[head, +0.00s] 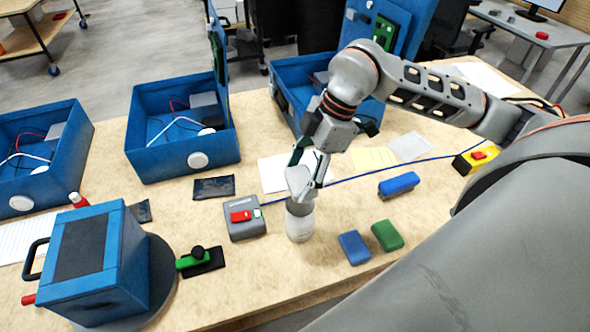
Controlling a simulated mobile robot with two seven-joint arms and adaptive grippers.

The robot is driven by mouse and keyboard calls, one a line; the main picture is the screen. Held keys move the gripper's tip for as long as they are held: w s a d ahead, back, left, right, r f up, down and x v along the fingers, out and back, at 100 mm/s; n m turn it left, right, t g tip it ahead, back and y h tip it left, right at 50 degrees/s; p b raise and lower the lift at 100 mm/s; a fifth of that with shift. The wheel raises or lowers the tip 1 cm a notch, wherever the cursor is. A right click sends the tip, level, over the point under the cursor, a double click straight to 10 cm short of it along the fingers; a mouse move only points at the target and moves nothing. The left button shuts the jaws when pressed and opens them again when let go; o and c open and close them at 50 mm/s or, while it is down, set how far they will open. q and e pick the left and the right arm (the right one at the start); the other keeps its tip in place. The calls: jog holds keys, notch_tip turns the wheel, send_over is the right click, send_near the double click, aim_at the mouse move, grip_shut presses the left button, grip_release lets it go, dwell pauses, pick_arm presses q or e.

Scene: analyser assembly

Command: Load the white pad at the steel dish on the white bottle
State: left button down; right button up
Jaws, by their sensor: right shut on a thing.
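The white bottle (299,222) stands upright near the front middle of the table. My right gripper (303,190) points down right above it, shut on a small pale thing that looks like the white pad (297,178). The pad is close over the bottle's top, and I cannot tell whether they touch. The steel dish on the bottle is hidden or blends with the pad and the fingers. My left gripper is not in view.
A grey box with a red switch (242,222) stands just left of the bottle. Blue (354,247) and green (387,235) blocks lie to its right. Open blue cases (185,160) stand behind, and a closed blue unit (95,265) is at front left. A blue cable runs behind the bottle.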

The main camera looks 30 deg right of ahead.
aim_at(301, 191)
jog(key=shift+s+f+b, duration=0.1)
jog(key=shift+f+b, duration=0.25)
jog(key=shift+f, duration=0.35)
notch_tip(301, 191, down, 4)
jog(key=shift+r+b, duration=0.25)
jog(key=shift+b, duration=0.8)
jog(key=shift+f, duration=0.4)
pick_arm(q)
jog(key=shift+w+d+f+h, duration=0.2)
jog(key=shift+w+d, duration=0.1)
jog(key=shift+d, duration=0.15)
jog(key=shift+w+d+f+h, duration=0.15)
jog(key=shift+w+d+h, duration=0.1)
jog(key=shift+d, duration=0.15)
jog(key=shift+b, duration=0.3)
pick_arm(e)
jog(key=shift+f, duration=0.1)
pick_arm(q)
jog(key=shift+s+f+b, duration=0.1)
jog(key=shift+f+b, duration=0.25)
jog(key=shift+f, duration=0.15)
pick_arm(e)
jog(key=shift+f, duration=0.45)
pick_arm(q)
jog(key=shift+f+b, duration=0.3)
jog(key=shift+b, duration=0.05)
pick_arm(e)
jog(key=shift+f, duration=0.45)
